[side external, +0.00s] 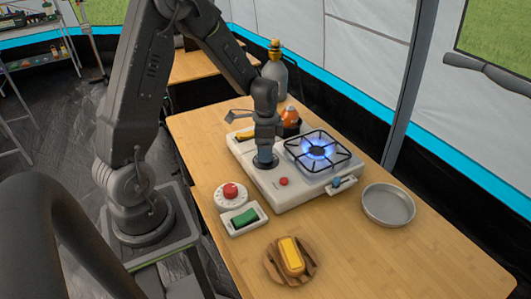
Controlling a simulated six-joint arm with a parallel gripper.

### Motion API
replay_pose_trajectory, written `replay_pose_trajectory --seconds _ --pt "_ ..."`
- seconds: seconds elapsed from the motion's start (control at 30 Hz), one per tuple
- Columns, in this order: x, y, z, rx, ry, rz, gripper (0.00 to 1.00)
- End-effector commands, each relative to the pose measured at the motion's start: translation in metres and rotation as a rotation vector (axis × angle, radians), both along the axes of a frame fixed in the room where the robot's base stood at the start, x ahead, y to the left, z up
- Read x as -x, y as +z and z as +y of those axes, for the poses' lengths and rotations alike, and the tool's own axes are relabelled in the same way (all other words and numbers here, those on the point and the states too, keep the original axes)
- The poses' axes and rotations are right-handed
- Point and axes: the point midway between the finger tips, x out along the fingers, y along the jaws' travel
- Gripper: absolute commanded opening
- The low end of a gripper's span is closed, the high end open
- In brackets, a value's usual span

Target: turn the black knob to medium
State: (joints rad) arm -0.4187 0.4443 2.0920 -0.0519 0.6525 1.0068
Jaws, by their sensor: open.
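The white camp stove (245,154) stands on the wooden table, with a blue flame (317,150) lit under its black grate. A dark round part, which looks like the black knob (272,165), sits on the stove's top to the left of the grate. My gripper (265,156) points straight down right over this dark part, its jaws open. The fingers and wrist hide much of the knob, so its pointer and setting cannot be read. Whether the fingers touch it or stand around it cannot be told.
A red button (284,181) and a blue-tipped lever (337,183) are on the stove. A red-knobbed dial (230,193), green switch (244,217), yellow-topped food on a wooden plate (272,268) and metal pan (388,206) lie nearer. A grey bottle (275,76) stands behind.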

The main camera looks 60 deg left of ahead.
Motion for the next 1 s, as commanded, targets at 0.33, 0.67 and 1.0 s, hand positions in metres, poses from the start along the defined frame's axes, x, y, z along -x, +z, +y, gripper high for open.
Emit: replay_pose_trajectory --seconds 0.33,0.67,1.0 --pt "0.000 -0.022 -0.001 0.000 0.000 -0.001 0.69" --pt "0.000 -0.021 -0.001 0.000 0.000 -0.001 0.55" --pt "0.000 -0.021 -0.001 0.000 0.001 -0.001 0.23"
